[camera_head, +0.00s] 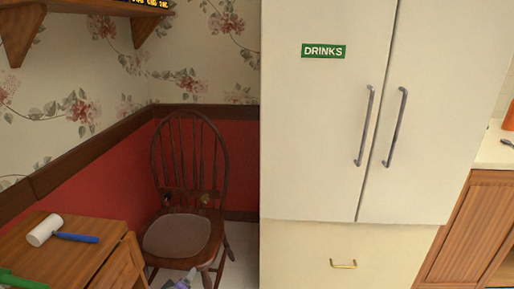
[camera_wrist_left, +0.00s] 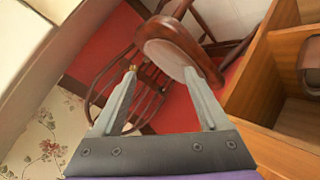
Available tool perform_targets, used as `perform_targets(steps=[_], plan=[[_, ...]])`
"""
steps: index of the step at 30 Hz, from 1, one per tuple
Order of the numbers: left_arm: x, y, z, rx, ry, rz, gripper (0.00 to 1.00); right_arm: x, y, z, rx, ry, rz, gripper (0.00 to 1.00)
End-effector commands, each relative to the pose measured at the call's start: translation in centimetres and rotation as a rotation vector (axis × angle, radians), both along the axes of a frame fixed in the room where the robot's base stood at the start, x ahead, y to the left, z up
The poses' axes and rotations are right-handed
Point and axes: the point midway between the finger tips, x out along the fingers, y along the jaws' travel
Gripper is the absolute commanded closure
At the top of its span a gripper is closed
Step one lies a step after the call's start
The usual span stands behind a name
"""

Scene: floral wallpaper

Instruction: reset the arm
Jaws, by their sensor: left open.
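My left gripper (camera_wrist_left: 160,72) is open in the left wrist view, with its two grey fingers spread apart and nothing between them. Beyond the fingers is the dark wooden chair (camera_wrist_left: 178,40), tilted in this view. In the head view, a small purple and grey part of my left gripper (camera_head: 185,279) shows at the bottom edge, in front of the chair (camera_head: 176,237). Its fingers are hard to make out there. My right gripper is in neither view.
A wooden cabinet (camera_head: 75,262) at lower left bears a white-headed mallet (camera_head: 46,230) with a blue handle and a green item (camera_head: 20,281). A white fridge (camera_head: 310,130) labelled DRINKS stands closed at centre right. A wooden counter (camera_head: 470,225) is at far right.

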Motion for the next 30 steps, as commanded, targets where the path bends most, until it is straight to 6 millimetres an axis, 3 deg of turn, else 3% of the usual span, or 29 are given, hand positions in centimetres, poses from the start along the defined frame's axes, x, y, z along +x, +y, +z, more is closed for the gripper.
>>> perform_targets(steps=[3,7,12,18,26,30], plan=[[-5.1,-1.8,2.0,0.095,0.101,-0.101,0.22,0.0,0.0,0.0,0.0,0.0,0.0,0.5],[-11.0,-3.1,3.2,0.198,0.214,-0.219,0.22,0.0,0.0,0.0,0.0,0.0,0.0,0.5],[-19.4,-4.4,3.6,0.322,0.351,-0.379,0.22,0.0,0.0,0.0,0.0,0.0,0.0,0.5],[-27.2,-4.9,2.9,0.425,0.472,-0.531,0.22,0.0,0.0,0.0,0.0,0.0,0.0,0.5],[-34.9,-5.0,1.2,0.517,0.589,-0.686,0.22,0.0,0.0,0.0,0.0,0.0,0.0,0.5],[-34.9,-5.0,5.5,0.515,0.574,-0.674,0.22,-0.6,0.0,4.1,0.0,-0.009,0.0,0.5]])
